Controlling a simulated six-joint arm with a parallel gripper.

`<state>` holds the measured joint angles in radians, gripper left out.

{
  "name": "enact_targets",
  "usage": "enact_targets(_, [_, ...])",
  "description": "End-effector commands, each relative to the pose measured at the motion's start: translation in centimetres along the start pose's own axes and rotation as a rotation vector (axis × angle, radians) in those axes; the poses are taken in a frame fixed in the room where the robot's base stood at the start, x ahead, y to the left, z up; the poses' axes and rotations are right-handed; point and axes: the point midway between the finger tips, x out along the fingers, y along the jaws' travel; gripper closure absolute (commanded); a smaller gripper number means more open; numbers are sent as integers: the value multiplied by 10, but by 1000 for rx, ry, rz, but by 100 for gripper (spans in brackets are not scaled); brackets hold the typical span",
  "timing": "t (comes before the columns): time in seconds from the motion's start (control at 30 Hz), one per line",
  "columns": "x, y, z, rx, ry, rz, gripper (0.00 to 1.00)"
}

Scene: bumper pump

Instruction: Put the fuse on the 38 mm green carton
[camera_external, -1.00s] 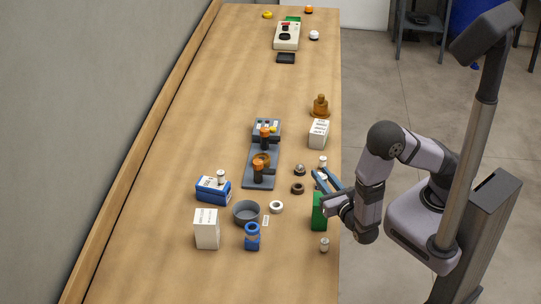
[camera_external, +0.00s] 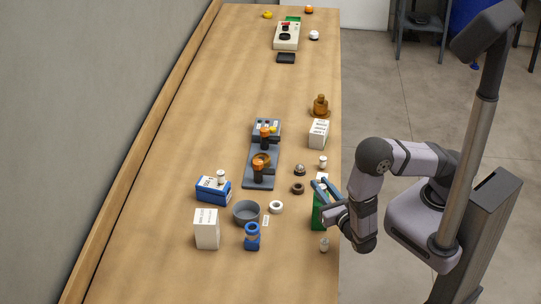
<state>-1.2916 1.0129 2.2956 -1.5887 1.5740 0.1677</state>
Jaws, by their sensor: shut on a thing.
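The green carton (camera_external: 319,219) stands near the right edge of the table, partly hidden behind my gripper. My gripper (camera_external: 321,187) has its blue fingers over the far end of the carton's top. It is shut on a small pale fuse (camera_external: 322,187), mostly hidden between the fingers. I cannot tell whether the fuse touches the carton top. Similar small pale cylinders stand on the table beyond the gripper (camera_external: 323,162), nearer the front (camera_external: 324,245), and on a blue carton (camera_external: 221,176).
A dark ring (camera_external: 298,188) and a domed part (camera_external: 300,169) lie left of my gripper. A white ring (camera_external: 276,207), a grey bowl (camera_external: 246,212), a blue bottle-like part (camera_external: 252,238) and a white carton (camera_external: 207,229) are farther left. A white box (camera_external: 318,134) stands behind.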

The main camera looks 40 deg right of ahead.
Motion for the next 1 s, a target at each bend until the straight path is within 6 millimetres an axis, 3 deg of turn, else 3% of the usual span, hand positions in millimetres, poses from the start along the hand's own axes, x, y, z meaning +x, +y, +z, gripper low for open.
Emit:
enact_targets(0.13, [0, 0, -4, -1, 0, 0, 100])
enact_targets(0.17, [0, 0, -4, 0, 0, 0, 78])
enact_targets(0.23, [0, 0, -3, 0, 0, 0, 62])
enact_targets(0.67, [0, 0, 2, 0, 0, 0, 62])
enact_targets(1.0, [-37, 2, -3, 2, 0, 7, 62])
